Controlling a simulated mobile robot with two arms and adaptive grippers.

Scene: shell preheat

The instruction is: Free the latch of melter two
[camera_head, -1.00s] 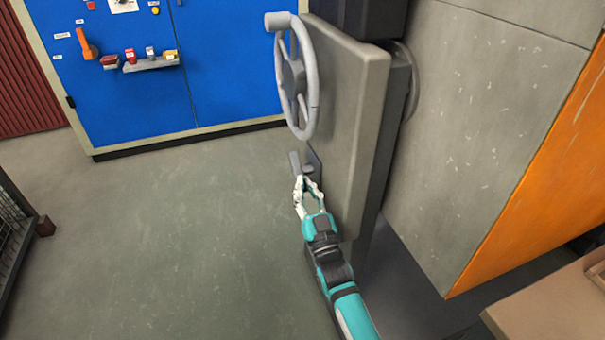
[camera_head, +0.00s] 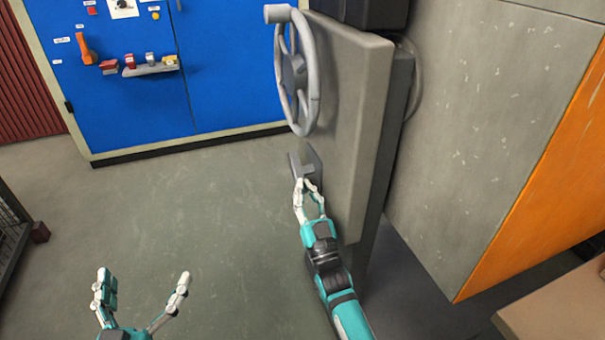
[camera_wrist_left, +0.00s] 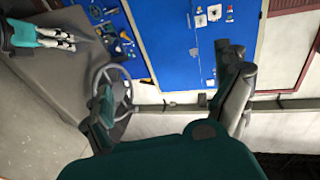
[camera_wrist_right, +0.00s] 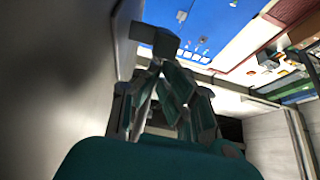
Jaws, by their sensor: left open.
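The grey latch handle (camera_head: 295,168) sits on a dark plate low on the grey door (camera_head: 345,120), below the handwheel (camera_head: 296,75). My right gripper (camera_head: 305,184) is at the latch, its fingertips close together against or just below the handle. In the right wrist view the grey latch handle (camera_wrist_right: 165,43) lies just beyond the fingertips (camera_wrist_right: 165,68); I cannot tell whether they grip it. My left gripper (camera_head: 143,275) is open and empty at the lower left, well away from the door. Its spread fingers also show in the left wrist view (camera_wrist_left: 170,95).
A blue cabinet (camera_head: 120,85) with switches and a small shelf (camera_head: 150,70) stands at the back. A dark cage-like rack (camera_head: 12,225) is at the left edge. An orange panel (camera_head: 545,190) and a brown box (camera_head: 555,310) are at right. The middle floor is clear.

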